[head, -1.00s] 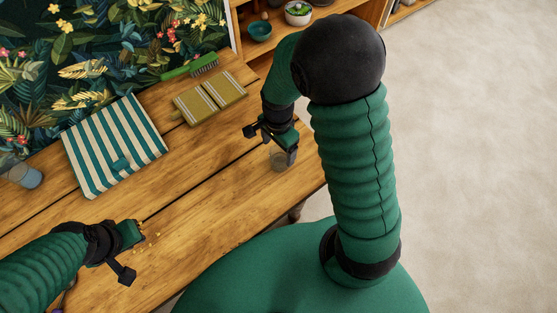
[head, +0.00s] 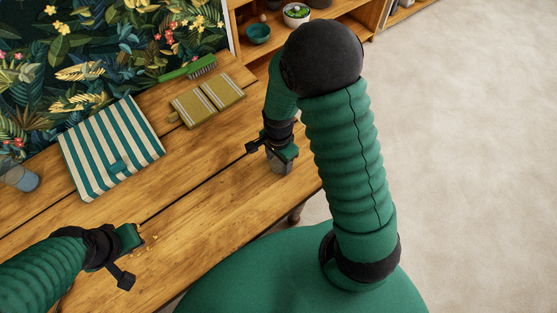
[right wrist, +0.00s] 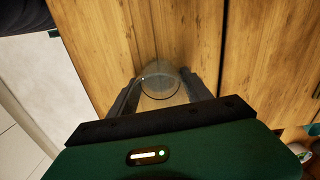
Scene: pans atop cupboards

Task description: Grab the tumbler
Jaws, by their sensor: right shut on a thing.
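The clear tumbler (head: 279,166) stands upright near the table's right edge, partly hidden by my right gripper (head: 270,152). In the right wrist view the tumbler (right wrist: 160,84) sits between the two dark fingers of my right gripper (right wrist: 160,94), which is shut on it. My left gripper (head: 131,258) is low over the table at the lower left, its two fingers spread apart and nothing between them.
The wooden table (head: 200,205) is mostly clear in the middle. A bluish glass (head: 25,178) stands far left. Some crumbs lie near my left gripper.

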